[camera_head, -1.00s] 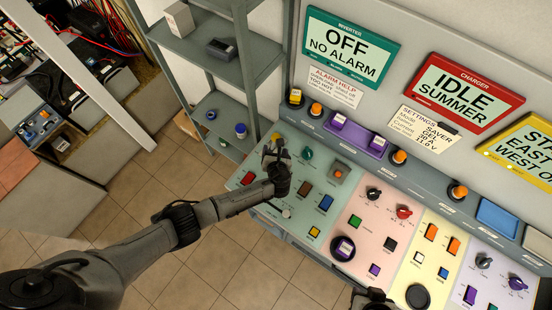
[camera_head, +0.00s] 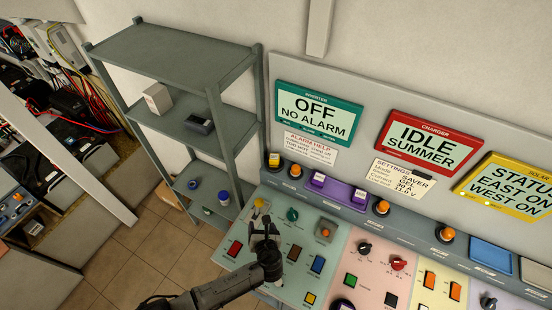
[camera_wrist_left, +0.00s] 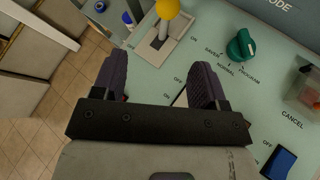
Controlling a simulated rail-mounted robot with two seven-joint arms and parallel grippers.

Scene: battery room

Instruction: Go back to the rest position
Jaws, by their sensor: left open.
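My left gripper (camera_head: 264,229) is over the green-tinted panel (camera_head: 233,249) at the left end of the console. Its two fingers stand apart with nothing between them. In the left wrist view, my left gripper (camera_wrist_left: 158,82) is open and empty above the panel. A lever with a yellow ball knob (camera_wrist_left: 167,9) and a green rotary knob (camera_wrist_left: 241,46) lie just beyond the fingers. I cannot tell whether a finger touches the panel. My right gripper is not in view.
A grey shelf (camera_head: 172,60) stands left of the console. Tiled floor (camera_head: 110,290) is clear.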

